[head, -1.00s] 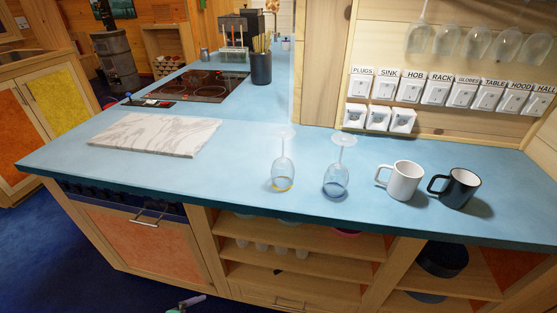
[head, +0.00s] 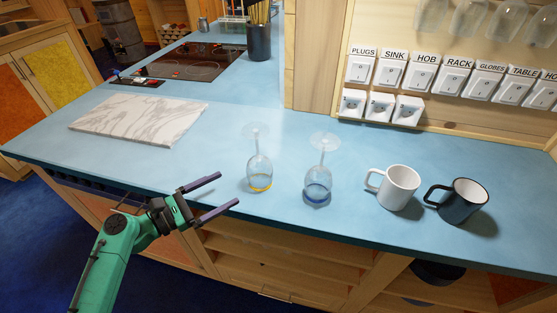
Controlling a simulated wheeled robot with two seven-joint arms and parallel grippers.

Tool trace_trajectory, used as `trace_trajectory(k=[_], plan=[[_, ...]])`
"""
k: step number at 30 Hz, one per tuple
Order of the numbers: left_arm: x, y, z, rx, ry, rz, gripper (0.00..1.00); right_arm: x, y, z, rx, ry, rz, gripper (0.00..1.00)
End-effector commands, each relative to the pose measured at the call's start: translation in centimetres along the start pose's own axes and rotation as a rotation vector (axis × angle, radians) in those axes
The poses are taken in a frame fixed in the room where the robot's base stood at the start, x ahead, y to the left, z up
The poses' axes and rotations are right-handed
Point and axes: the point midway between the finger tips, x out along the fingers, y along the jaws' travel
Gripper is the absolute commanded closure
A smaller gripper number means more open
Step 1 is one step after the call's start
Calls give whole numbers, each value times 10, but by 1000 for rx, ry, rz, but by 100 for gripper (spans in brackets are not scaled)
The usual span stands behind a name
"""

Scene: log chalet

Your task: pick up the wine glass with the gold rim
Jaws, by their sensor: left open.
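The wine glass with the gold rim (head: 259,172) stands upside down on the blue counter, its gold rim down and its clear foot up. A second upside-down wine glass with a blue rim (head: 318,181) stands just to its right. My left gripper (head: 230,190) is open and empty at the counter's front edge, left of the gold-rimmed glass. Its two fingers point right toward the glass and do not touch it. My right gripper is not in view.
A white mug (head: 398,188) and a dark mug (head: 462,203) stand to the right of the glasses. A marble board (head: 140,122) lies to the left. Labelled switches (head: 421,77) are on the wall behind. Open shelves (head: 290,250) are below the counter. Counter behind the glasses is clear.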

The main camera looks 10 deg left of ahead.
Motion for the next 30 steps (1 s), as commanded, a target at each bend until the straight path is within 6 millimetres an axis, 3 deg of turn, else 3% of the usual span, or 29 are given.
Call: trace_trajectory(k=[5, 9, 13, 21, 29, 30], plan=[[31, 1, 6, -2, -5, -1, 0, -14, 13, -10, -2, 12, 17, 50], [69, 2, 6, -1, -4, 0, 0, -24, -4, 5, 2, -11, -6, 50], [90, 1, 3, -1, -1, 1, 0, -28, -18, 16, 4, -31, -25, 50], [136, 2, 3, -1, -2, 2, 0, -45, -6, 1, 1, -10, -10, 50], [144, 0, -1, 0, 1, 1, 0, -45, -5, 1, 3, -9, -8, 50], [144, 0, -1, 0, 1, 1, 8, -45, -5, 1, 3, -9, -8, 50]])
